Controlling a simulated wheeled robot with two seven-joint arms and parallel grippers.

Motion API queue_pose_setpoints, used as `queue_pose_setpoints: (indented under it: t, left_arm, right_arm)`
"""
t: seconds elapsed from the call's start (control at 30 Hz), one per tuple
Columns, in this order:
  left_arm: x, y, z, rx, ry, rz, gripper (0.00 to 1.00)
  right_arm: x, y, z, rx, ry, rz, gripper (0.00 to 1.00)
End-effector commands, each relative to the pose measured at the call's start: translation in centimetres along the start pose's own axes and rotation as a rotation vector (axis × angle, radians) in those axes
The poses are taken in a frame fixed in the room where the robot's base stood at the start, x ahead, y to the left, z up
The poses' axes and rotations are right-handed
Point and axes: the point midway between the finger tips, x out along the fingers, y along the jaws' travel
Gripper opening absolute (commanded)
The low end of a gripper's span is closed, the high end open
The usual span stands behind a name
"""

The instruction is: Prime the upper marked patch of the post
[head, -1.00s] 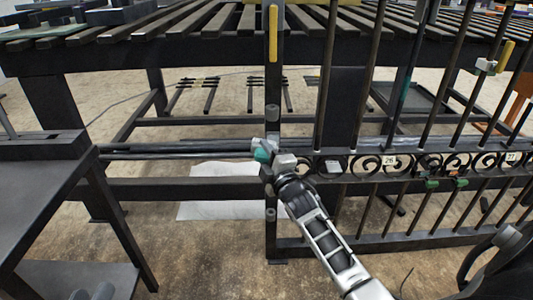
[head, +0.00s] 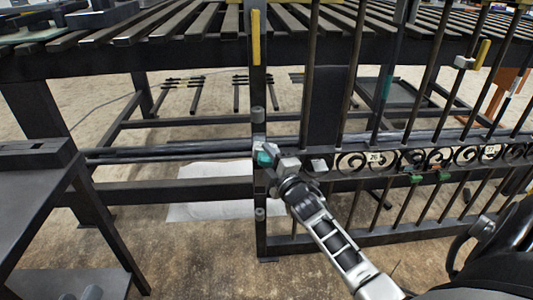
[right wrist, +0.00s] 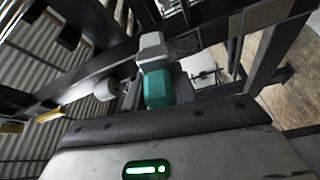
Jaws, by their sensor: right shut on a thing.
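A dark upright post (head: 258,90) stands at the hinge side of the scroll gate (head: 440,160). A long yellow patch (head: 256,36) marks its upper part. Grey hinge-like cylinders (head: 258,115) sit on the post above and below my gripper. My right gripper (head: 274,162) is at mid-height in front of the post, well below the yellow patch. It is shut on a teal tool (head: 265,158), which also shows with a pale grey head in the right wrist view (right wrist: 157,88). Whether the tool touches the post cannot be told. My left gripper is not in view.
A slatted dark bench (head: 180,60) fills the back. Rails run left from the post to a dark side table (head: 35,190). A white sheet (head: 210,192) lies on the floor behind. Gate bars with scrolls and number tags (head: 375,157) stand close right of my gripper.

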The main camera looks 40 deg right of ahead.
Motion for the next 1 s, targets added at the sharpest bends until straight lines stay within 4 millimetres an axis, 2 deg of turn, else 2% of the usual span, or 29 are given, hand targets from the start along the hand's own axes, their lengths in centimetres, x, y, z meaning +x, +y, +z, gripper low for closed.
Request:
queue_pose_setpoints:
  t: [0.2,0.5,1.0]
  left_arm:
    - [0.0,0.8,-1.5,0.0,0.0,0.0,0.36]
    - [-0.1,1.3,-2.5,0.0,0.0,0.0,0.36]
    - [-0.1,1.4,-2.8,0.0,0.0,0.0,0.36]
  right_arm:
    - [-2.1,0.3,-1.0,0.002,0.0,0.0,0.09]
    - [-4.5,0.2,-2.0,0.002,0.0,0.001,0.09]
    - [-5.3,0.2,-2.3,0.001,0.001,0.001,0.09]
